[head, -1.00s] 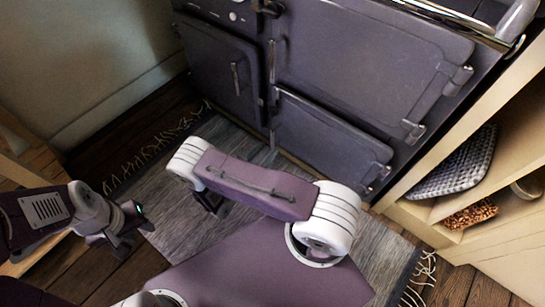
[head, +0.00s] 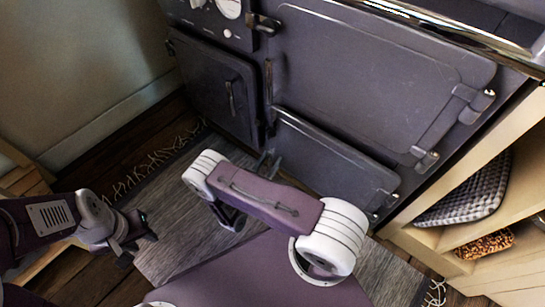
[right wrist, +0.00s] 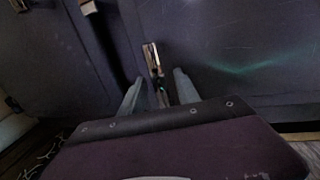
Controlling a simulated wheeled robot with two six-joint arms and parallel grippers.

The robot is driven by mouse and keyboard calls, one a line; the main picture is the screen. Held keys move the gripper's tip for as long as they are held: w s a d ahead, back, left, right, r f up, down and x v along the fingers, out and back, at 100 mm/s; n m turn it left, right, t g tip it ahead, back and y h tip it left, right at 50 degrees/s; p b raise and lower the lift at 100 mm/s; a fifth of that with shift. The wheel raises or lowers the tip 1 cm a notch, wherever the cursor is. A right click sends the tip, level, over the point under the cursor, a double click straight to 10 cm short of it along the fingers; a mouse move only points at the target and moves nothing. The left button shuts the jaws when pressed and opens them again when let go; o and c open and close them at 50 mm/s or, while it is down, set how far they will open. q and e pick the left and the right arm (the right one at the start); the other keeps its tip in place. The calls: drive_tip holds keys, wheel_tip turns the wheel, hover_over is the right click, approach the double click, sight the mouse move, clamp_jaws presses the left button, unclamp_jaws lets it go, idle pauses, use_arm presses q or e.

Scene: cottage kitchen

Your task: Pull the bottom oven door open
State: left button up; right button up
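The bottom oven door (head: 325,158) is the lower right dark door of the range cooker. It looks shut. My right gripper (head: 266,162) is low at this door's left edge, partly hidden by my own arm. In the right wrist view my right gripper (right wrist: 158,95) is open, its two fingers apart. A shiny upright metal handle (right wrist: 151,58) stands just ahead of and between the fingers; I see no finger closed on it. The bottom door (right wrist: 230,60) fills the right of that view. My left gripper (head: 138,240) is open and empty, above the floor at the left.
A larger door (head: 370,75) is above the bottom door, and a tall door (head: 215,88) is at its left. A grey fringed rug (head: 165,220) lies on the wooden floor. Wooden shelves (head: 510,240) with a checked cloth (head: 470,195) stand close at the right.

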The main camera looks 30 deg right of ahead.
clamp_jaws()
idle(1.4)
